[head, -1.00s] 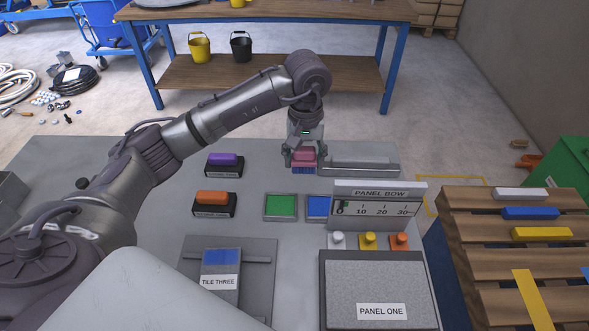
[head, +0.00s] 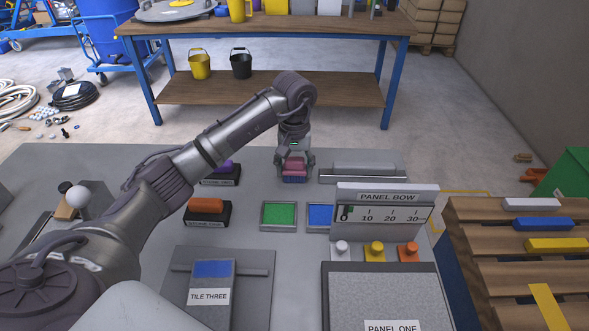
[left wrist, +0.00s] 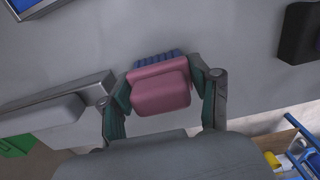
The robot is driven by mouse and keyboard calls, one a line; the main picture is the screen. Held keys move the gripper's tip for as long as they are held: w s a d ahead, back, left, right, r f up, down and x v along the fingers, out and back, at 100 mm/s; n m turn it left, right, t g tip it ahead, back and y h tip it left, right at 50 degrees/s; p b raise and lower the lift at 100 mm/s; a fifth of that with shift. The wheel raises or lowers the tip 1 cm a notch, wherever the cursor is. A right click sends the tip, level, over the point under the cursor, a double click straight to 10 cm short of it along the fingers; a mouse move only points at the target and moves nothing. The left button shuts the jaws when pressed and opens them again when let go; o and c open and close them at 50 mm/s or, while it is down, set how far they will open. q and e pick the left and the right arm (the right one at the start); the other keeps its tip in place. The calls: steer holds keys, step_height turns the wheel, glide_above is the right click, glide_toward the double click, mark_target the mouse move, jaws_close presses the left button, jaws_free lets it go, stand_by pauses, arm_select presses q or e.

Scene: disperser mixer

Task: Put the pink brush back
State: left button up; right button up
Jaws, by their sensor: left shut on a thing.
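My left gripper (head: 294,170) is shut on the pink brush (head: 294,164), above the far part of the grey table. In the left wrist view the pink brush (left wrist: 160,88) sits between the two fingers (left wrist: 163,98), with its blue bristles (left wrist: 155,59) showing beyond the pink body. Whether the bristles touch the table cannot be told. An orange brush (head: 206,205) rests on a black stand (head: 207,219). A purple brush (head: 225,167) on another black stand (head: 221,181) is partly hidden by my left arm. My right gripper is not in view.
A grey bar (head: 362,172) lies right of the held brush. Nearer are a green pad (head: 278,215), a blue pad (head: 319,216), the PANEL BOW gauge (head: 386,207) and several coloured knobs (head: 374,251). A wooden rack (head: 500,260) stands right. Bare tabletop (head: 262,180) lies left of the gripper.

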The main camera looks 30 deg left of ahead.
mark_target(294, 160)
arm_select(q)
steer(key=shift+f, duration=0.2)
steer(key=o, duration=1.1)
steer(key=shift+r, duration=0.15)
step_height(294, 160, up, 12)
steer(key=p, duration=0.7)
steer(key=shift+r, duration=0.1)
